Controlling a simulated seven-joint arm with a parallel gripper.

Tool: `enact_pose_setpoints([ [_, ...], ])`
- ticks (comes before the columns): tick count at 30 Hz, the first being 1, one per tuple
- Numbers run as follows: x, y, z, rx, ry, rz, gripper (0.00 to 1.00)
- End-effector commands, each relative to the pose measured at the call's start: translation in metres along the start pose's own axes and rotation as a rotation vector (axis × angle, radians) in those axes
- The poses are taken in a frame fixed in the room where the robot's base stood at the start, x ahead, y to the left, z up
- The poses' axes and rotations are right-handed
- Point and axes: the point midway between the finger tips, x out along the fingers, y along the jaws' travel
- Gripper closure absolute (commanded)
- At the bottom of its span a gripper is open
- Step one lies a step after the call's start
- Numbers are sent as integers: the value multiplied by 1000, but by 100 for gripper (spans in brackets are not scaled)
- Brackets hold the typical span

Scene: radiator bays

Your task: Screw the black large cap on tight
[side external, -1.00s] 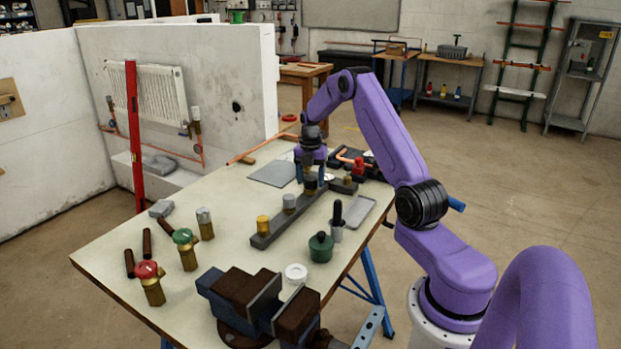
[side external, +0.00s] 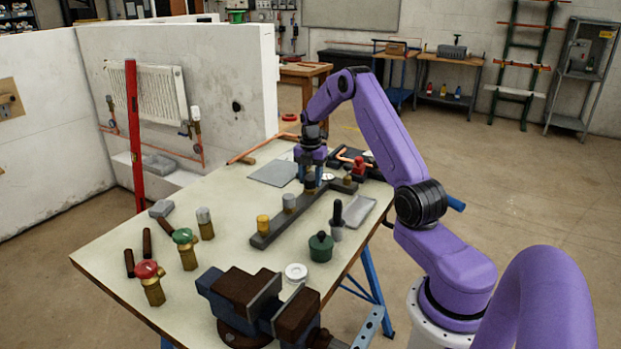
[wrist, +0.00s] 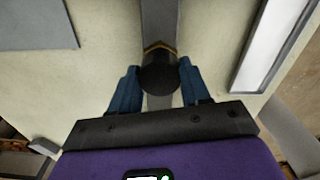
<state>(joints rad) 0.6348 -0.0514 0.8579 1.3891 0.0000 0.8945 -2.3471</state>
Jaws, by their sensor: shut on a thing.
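The black large cap (wrist: 160,76) sits between my two blue fingers in the wrist view, with a thin brass-coloured edge showing just beyond it. In the side view the cap (side external: 310,183) is at the far part of the dark rail (side external: 271,238), on top of a fitting that is mostly hidden. My gripper (side external: 311,178) points down over it and is shut on it; it also shows in the wrist view (wrist: 158,85). The cap looks upright. How far it is threaded on cannot be seen.
On the rail stand a grey-capped fitting (side external: 289,203) and a yellow one (side external: 263,225), nearer the camera. A vise (side external: 245,300) fills the front.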

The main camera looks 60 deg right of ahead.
Motion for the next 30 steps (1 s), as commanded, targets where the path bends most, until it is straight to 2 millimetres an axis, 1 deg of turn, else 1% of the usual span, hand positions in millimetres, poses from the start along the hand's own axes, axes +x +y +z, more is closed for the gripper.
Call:
enact_pose_setpoints([
  [3,0,0,0,145,0,0,93],
  [30,1,0,0,1226,0,-1,93],
])
